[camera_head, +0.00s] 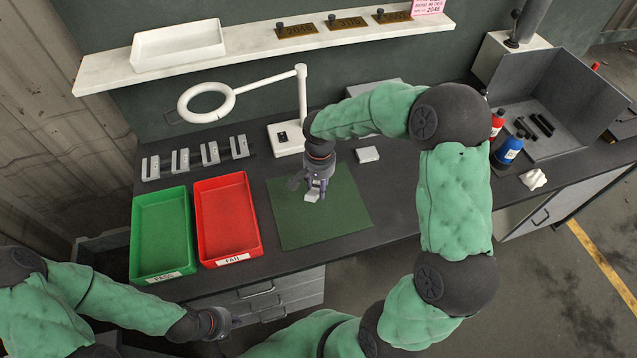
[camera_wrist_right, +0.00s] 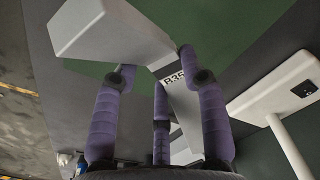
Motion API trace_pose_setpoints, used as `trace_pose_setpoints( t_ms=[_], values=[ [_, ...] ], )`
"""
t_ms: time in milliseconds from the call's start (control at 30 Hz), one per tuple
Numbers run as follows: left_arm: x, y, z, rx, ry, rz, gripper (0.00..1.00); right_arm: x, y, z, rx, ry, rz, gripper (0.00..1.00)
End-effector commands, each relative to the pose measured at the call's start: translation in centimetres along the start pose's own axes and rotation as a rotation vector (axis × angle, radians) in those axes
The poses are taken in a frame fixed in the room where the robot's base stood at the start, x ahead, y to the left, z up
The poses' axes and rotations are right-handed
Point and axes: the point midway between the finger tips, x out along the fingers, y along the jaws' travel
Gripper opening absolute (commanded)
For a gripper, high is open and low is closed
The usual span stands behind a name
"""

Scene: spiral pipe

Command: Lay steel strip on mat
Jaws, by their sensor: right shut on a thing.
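My right gripper (camera_head: 313,192) is over the green mat (camera_head: 345,218). In the right wrist view its purple fingers (camera_wrist_right: 160,100) are closed around a pale grey steel strip (camera_wrist_right: 115,35). The strip has wide ends and a narrower middle with dark characters that seem to read "B35". In the head view only a small pale part of the strip (camera_head: 312,197) shows below the fingers, over the mat. I cannot tell whether it touches the mat. My left gripper (camera_head: 222,322) is low at the front, near the drawers; its fingers are too unclear to read.
A green PASS tray (camera_head: 161,272) and a red FAIL tray (camera_head: 232,257) stand left of the mat. Behind them is a rack with several pale strips (camera_head: 210,152). A ring magnifier lamp (camera_head: 302,95) stands behind the mat. A pale block (camera_head: 368,154) lies near its back right corner.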

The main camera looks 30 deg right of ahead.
Motion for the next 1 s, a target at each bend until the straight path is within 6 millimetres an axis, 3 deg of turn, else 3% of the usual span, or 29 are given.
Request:
trace_pose_setpoints(
  t_ms=[700, 1000],
  values=[
    [3.7, -1.3, -0.1, 0.000, 0.000, 0.000, 0.00, 5.6, 0.0, -0.1, 0.000, 0.002, -0.001, 0.00],
    [4.5, -1.6, -0.2, 0.000, 0.000, 0.000, 0.00, 7.0, 0.0, -0.1, -0.001, 0.002, -0.001, 0.00]
  ],
)
